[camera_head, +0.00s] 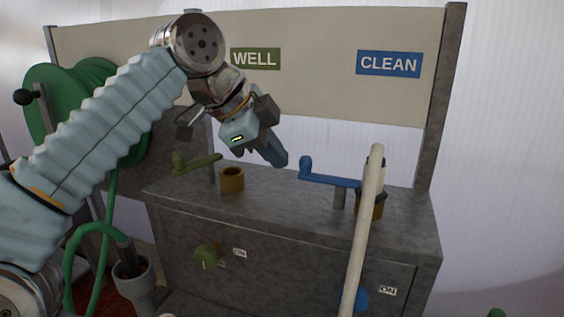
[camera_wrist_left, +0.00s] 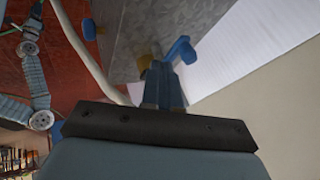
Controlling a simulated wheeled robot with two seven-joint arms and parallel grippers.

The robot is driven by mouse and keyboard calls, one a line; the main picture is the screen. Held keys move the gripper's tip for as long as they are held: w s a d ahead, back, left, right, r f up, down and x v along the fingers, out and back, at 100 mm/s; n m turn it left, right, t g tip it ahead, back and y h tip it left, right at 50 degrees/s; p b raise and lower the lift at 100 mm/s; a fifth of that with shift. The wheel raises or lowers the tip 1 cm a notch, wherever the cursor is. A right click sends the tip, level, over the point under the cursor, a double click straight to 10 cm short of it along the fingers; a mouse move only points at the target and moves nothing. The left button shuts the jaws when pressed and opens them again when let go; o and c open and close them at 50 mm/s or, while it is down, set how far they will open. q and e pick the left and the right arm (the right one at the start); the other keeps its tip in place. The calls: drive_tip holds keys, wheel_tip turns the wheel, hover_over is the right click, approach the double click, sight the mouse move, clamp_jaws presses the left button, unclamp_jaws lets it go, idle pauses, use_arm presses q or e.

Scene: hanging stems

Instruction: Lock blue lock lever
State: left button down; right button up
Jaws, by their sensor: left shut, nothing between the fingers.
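The blue lock lever (camera_head: 325,178) lies on top of the grey cabinet, under the CLEAN sign. Its raised knob end points left, and its arm runs right to a short grey post. The pale hose hides part of its right end. My left gripper (camera_head: 277,157) is above the cabinet, just left of the lever's knob, shut and empty, apart from the lever as far as I can tell. In the left wrist view the shut fingers (camera_wrist_left: 164,86) point toward the blue lever (camera_wrist_left: 181,50), which shows just beyond them. My right gripper is in neither view.
A pale hose (camera_head: 362,235) stands upright at the socket right of the lever. A green lever (camera_head: 195,162) and a brass socket (camera_head: 232,180) are to the left. A blue valve knob (camera_head: 355,299) is on the cabinet front. A green hose reel (camera_head: 62,110) stands at far left.

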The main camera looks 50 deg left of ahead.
use_arm(q)
drive_tip(key=p+v, duration=0.1)
drive_tip(key=v, duration=0.4)
drive_tip(key=shift+s+a+r, duration=0.15)
drive_tip(key=shift+s+r, duration=0.1)
drive_tip(key=shift+r, duration=0.05)
